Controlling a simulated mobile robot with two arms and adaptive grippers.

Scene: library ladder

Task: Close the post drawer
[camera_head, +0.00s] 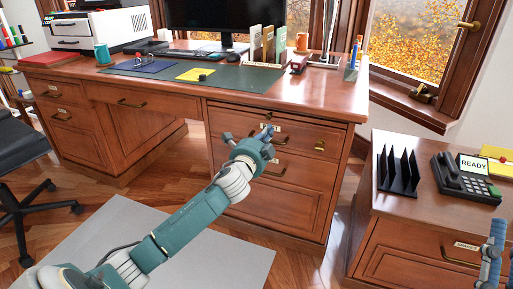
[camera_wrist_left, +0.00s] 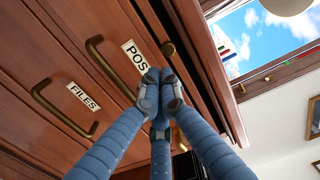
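The post drawer (camera_head: 300,136) is the top drawer front in the desk's right pedestal. Its label, partly covered, reads "POS" in the left wrist view (camera_wrist_left: 134,58), beside a brass handle (camera_wrist_left: 108,68). I cannot tell whether a small gap stands behind its front. My left gripper (camera_head: 267,132) is in front of the drawer at the label. Its blue fingers come together at the tips (camera_wrist_left: 160,90), with nothing seen between them. Whether the tips touch the front is unclear. My right gripper (camera_head: 492,250) shows only in part at the right edge.
The files drawer (camera_wrist_left: 70,100) lies below, with its own brass handle. A low cabinet (camera_head: 410,215) at the right bears a phone (camera_head: 465,185) and a black rack (camera_head: 398,172). A black chair (camera_head: 22,155) stands at the left. Grey mat (camera_head: 225,255) covers the floor in front.

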